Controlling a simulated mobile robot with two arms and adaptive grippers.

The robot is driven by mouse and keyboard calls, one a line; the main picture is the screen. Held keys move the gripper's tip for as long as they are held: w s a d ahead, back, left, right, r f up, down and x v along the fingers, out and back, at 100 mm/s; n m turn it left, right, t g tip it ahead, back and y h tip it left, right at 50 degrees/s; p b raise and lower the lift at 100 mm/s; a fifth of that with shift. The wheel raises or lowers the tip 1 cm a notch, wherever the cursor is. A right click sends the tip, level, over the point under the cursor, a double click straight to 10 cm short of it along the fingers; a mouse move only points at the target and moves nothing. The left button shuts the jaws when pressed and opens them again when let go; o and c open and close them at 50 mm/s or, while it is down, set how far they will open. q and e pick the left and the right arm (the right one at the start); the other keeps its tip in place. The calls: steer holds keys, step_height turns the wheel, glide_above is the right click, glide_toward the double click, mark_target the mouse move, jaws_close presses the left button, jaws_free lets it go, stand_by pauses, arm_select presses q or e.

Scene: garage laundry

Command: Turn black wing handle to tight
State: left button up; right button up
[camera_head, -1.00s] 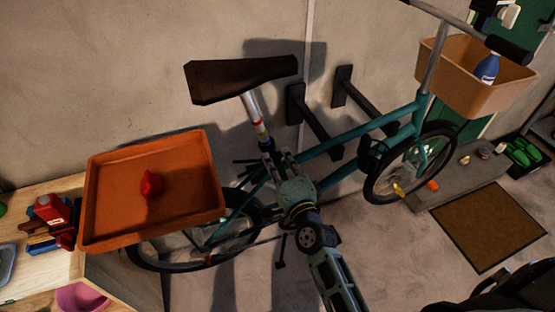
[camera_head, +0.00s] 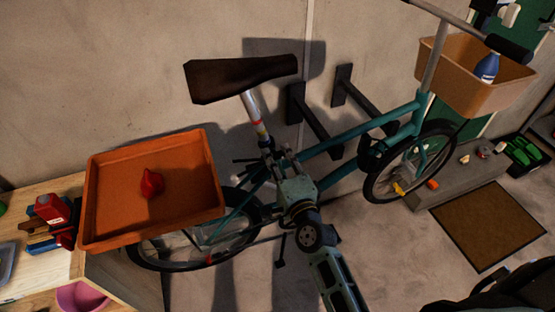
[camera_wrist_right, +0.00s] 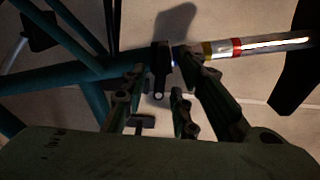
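The teal bicycle (camera_head: 352,143) stands by the wall, with its dark saddle (camera_head: 240,79) on a silver seat post (camera_head: 254,112) marked with red and yellow bands. In the right wrist view, a black handle-like part (camera_wrist_right: 160,68) sits beside the seat-post clamp, between my right gripper's fingers. I take it to be the black wing handle; its turn position cannot be told. My right gripper (camera_head: 278,163) is at the frame below the seat post. Its fingers (camera_wrist_right: 163,75) are apart, and contact with the handle is unclear. My left gripper is not in view.
An orange tray (camera_head: 112,225) with a red object (camera_head: 151,184) sits behind the saddle, beside a wooden bench (camera_head: 35,272). Two black wall brackets (camera_head: 320,130) stand out near the frame. A tan basket (camera_head: 452,88) holds a blue bottle (camera_head: 487,68). A brown mat (camera_head: 488,225) lies at right.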

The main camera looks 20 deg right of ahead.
steer(key=s, duration=1.2)
steer(key=shift+d, duration=0.2)
steer(key=s+a+f+n+g+b, duration=0.1)
steer(key=s+f+n+g, duration=0.25)
steer(key=f, duration=0.85)
steer(key=s+a+f+n+g+y, duration=0.15)
steer(key=s+f+n, duration=0.25)
steer(key=f, duration=0.8)
steer(key=s+f+n+g+b, duration=0.1)
steer(key=s+f+n+g, duration=0.3)
steer(key=f, duration=0.9)
steer(key=s+d+f+n+g, duration=0.2)
steer(key=s+f+n, duration=0.1)
steer(key=s+f, duration=0.3)
steer(key=s+d+f+n+g+h+b, duration=0.1)
steer(key=s+d+f+n+g, duration=0.1)
steer(key=s+f, duration=0.4)
steer(key=s+d+f+n+g+h, duration=0.1)
steer(key=s+d+f+n+g, duration=0.2)
steer(key=s, duration=1.1)
step_height(320, 180, down, 4)
steer(key=shift+d+r+n+g, duration=0.15)
steer(key=shift+d+n+g, duration=0.2)
steer(key=shift+g, duration=0.15)
